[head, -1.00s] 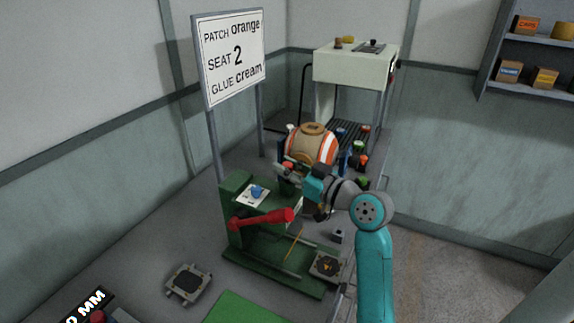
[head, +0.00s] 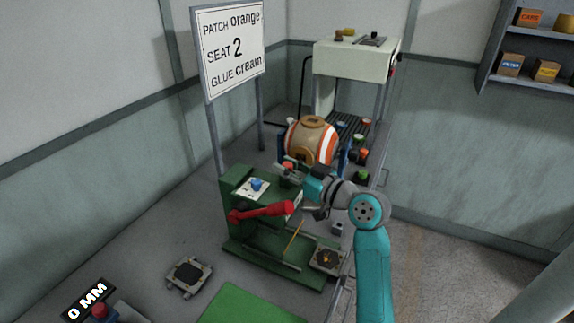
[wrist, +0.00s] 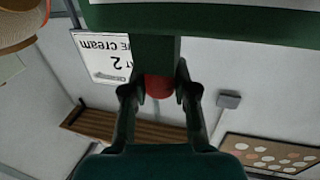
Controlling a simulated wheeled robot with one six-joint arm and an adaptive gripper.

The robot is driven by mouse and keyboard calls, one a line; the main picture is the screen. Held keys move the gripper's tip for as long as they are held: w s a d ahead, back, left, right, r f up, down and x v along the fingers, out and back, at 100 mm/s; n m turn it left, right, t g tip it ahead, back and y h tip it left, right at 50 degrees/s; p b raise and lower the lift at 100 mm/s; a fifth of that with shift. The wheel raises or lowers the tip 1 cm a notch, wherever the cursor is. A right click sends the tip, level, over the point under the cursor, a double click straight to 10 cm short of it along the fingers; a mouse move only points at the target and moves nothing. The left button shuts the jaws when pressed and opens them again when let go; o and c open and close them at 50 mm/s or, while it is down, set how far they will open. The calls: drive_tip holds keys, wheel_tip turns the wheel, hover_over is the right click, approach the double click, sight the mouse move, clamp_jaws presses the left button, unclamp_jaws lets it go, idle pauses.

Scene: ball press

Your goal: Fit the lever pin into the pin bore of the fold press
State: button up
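The fold press (head: 236,190) is a green machine with a long red lever (head: 262,212) across its front and a blue knob (head: 257,184) on a white plate. My gripper (head: 293,171) is at the press's upper right side. In the wrist view, the fingers of my gripper (wrist: 160,88) close on both sides of a short red piece (wrist: 158,87), apparently the lever pin. Its far end meets or is hidden by a green part of the press (wrist: 155,50). The pin bore cannot be made out, so I cannot tell how far in the pin sits.
A cream machine (head: 352,66) is farther back. A sign (head: 231,50) stands at left.

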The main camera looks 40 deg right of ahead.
drive_tip(key=o, duration=0.4)
drive_tip(key=shift+c, duration=0.2)
drive_tip(key=shift+s, duration=0.1)
drive_tip(key=s+d, duration=0.1)
drive_tip(key=s, duration=1)
drive_tip(key=shift+s, duration=0.4)
drive_tip(key=s+a+f+m+g+h, duration=0.1)
drive_tip(key=s+a+f+m, duration=0.1)
drive_tip(key=a+f, duration=0.2)
drive_tip(key=s+a+f+m+g+h, duration=0.1)
drive_tip(key=s+a+f+m, duration=0.1)
drive_tip(key=a+f, duration=0.3)
drive_tip(key=s+a+f+m+h, duration=0.2)
drive_tip(key=a+f, duration=0.3)
drive_tip(key=f, duration=0.6)
drive_tip(key=shift+s+a+g, duration=0.15)
drive_tip(key=shift+s+g, duration=0.25)
drive_tip(key=s+a+n+y, duration=0.1)
drive_tip(key=s+a, duration=0.4)
drive_tip(key=s, duration=0.5)
drive_tip(key=s+a+n+y, duration=0.1)
drive_tip(key=s+a+n, duration=0.3)
drive_tip(key=s, duration=0.7)
drive_tip(key=shift+a+f, duration=0.3)
drive_tip(key=shift+a, duration=0.4)
